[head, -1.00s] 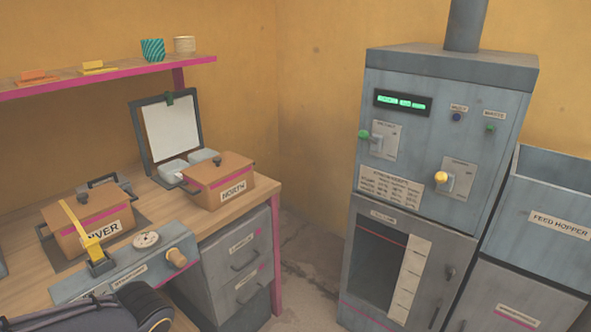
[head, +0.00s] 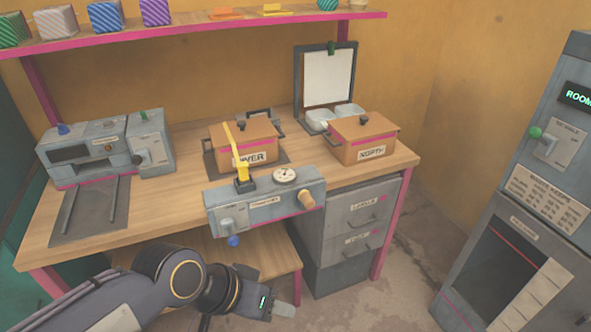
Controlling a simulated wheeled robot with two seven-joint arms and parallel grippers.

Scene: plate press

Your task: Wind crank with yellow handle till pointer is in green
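A yellow handle (head: 242,168) rises from a dark mount at the left of a grey control unit (head: 260,203) on the bench front. A yellow strip leans up from it in front of a brown box marked "...VER" (head: 262,145). A round white dial (head: 285,175) sits on top of the unit; its pointer and any green zone are too small to read. A tan knob (head: 307,200) sticks out at the unit's right. My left gripper (head: 284,310) is low in front of the bench, below and apart from the unit; its finger opening is not clear. My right gripper is out of view.
A brown box marked "NORTH" (head: 363,140) stands at the bench's right. A grey machine (head: 105,148) stands at its left. A blue knob (head: 234,241) hangs at the unit's front left. A low wooden shelf (head: 270,263) lies below. A tall grey cabinet (head: 520,225) stands right.

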